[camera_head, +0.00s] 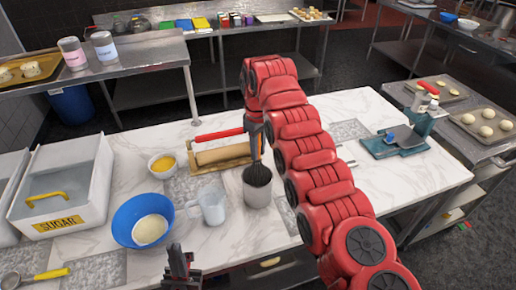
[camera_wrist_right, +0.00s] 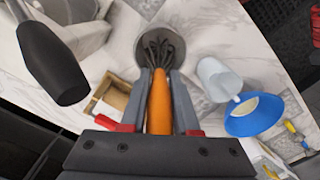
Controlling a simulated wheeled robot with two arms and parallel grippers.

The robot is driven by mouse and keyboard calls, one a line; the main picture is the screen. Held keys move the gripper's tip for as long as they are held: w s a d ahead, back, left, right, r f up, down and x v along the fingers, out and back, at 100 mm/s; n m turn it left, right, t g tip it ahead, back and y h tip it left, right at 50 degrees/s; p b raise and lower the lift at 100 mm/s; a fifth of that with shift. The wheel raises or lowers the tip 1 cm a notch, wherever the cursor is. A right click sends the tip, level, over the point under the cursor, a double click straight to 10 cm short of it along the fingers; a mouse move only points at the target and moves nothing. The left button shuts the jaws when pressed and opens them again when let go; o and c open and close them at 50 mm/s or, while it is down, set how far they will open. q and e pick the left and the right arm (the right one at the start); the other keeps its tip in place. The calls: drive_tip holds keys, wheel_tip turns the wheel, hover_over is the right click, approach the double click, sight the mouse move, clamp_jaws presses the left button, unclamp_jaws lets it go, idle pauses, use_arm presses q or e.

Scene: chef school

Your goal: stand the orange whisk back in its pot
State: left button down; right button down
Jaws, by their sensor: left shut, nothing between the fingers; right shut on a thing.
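The orange whisk (camera_head: 261,144) hangs upright, handle up, in my right gripper (camera_head: 256,136). In the right wrist view its orange handle (camera_wrist_right: 159,108) lies between the two shut fingers (camera_wrist_right: 160,78). Its black wires point down at the grey pot (camera_head: 257,192) on the marble counter. The wires overlap the pot's mouth in both views and their lower ends look to be within the rim; how deep they reach is hidden. The pot (camera_wrist_right: 182,58) stands upright. My left gripper (camera_head: 180,268) is shut and empty at the counter's front edge, left of the pot.
A clear measuring jug (camera_head: 213,208) stands close left of the pot, and a blue bowl (camera_head: 128,224) is further left. A sugar bin (camera_head: 60,195) is at far left. A teal scale-like device (camera_head: 392,142) is on the right.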

drive_tip(key=c, duration=0.6)
unclamp_jaws()
